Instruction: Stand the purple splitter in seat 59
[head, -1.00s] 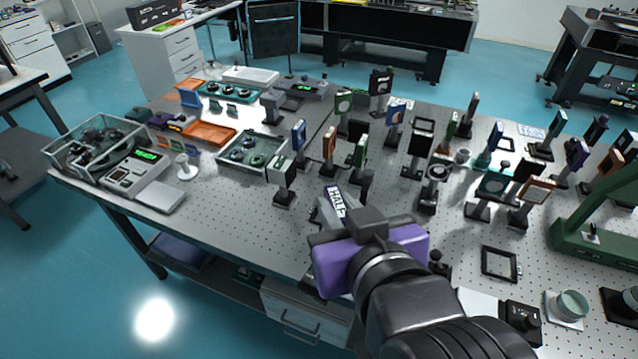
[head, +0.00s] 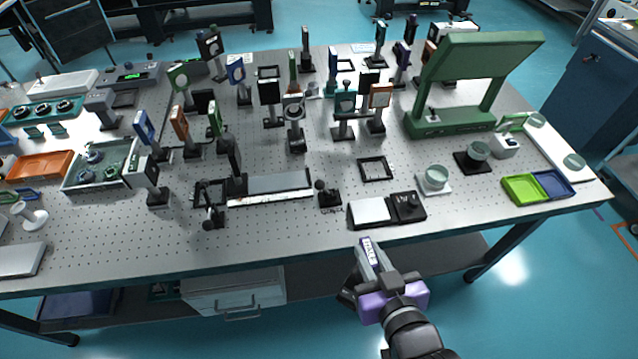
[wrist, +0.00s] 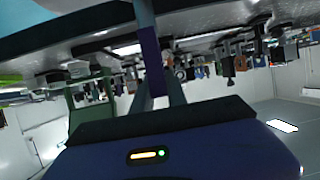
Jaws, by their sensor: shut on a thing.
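My gripper (head: 372,262) is in front of the table's near edge, right of the middle in the head view. It is shut on the purple splitter (head: 367,250), a narrow plate with a white lettered label on its upper side. In the wrist view the purple splitter (wrist: 152,62) stands between the fingers, and its far end is cut off by the top edge. I cannot read any seat number, so I cannot tell which place is seat 59.
The perforated table (head: 290,232) carries many upright mounted optics. A black square frame (head: 375,168) lies flat beyond a white pad with a black box (head: 405,206). A large green stand (head: 450,122) rises at the back right. Green and blue trays (head: 522,188) lie far right.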

